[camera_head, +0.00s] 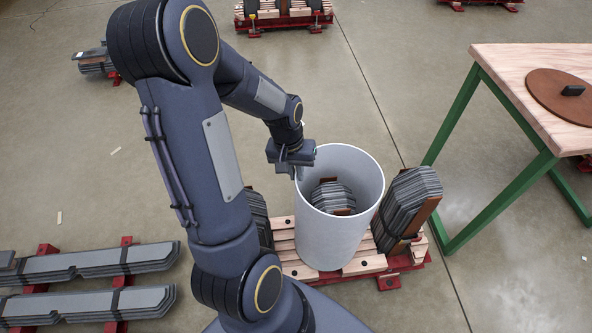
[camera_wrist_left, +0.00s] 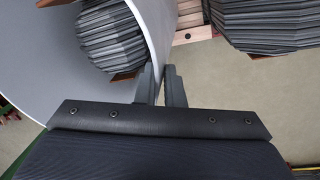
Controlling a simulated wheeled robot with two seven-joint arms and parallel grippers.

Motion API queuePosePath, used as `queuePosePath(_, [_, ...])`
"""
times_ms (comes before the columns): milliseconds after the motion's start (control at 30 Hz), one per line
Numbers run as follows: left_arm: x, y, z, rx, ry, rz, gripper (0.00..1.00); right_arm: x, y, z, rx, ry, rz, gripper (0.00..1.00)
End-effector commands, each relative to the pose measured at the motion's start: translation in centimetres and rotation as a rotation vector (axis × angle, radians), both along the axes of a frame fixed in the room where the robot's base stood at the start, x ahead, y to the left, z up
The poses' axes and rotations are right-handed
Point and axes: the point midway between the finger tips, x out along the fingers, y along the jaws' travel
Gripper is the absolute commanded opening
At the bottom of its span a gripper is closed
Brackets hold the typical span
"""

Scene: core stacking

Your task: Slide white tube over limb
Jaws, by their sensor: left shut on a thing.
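The white tube (camera_head: 333,235) stands upright around the middle limb (camera_head: 331,196), a stack of grey laminated plates whose top shows inside the tube below its rim. My left gripper (camera_head: 298,172) is at the left side of the tube's rim and is shut on the tube wall. In the left wrist view the two fingers (camera_wrist_left: 162,88) straddle the edge of the tube wall (camera_wrist_left: 158,25), with the limb (camera_wrist_left: 112,35) inside to the left. The tube's lower end is near the wooden slats, but I cannot tell if it touches them. My right gripper is not in view.
Other limbs stand close on both sides of the tube, one at right (camera_head: 405,207) and one at left (camera_head: 259,217). All rest on a red base with wooden slats (camera_head: 365,265). A green-legged table (camera_head: 500,75) stands at right.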

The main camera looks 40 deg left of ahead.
Motion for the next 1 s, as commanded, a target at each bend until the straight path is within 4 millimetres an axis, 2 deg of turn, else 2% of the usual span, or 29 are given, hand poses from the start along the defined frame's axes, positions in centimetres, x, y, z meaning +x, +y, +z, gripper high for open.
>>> queuePosePath(800, [0.0,0.0,-2.6,0.000,-0.001,0.000,0.00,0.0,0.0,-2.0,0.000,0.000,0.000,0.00])
queuePosePath(833, [0.0,0.0,-2.4,0.000,-0.001,0.001,0.11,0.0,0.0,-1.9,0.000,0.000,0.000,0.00])
queuePosePath(1000, [0.0,0.0,-2.4,0.000,-0.001,0.000,0.33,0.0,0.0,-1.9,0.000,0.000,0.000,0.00])
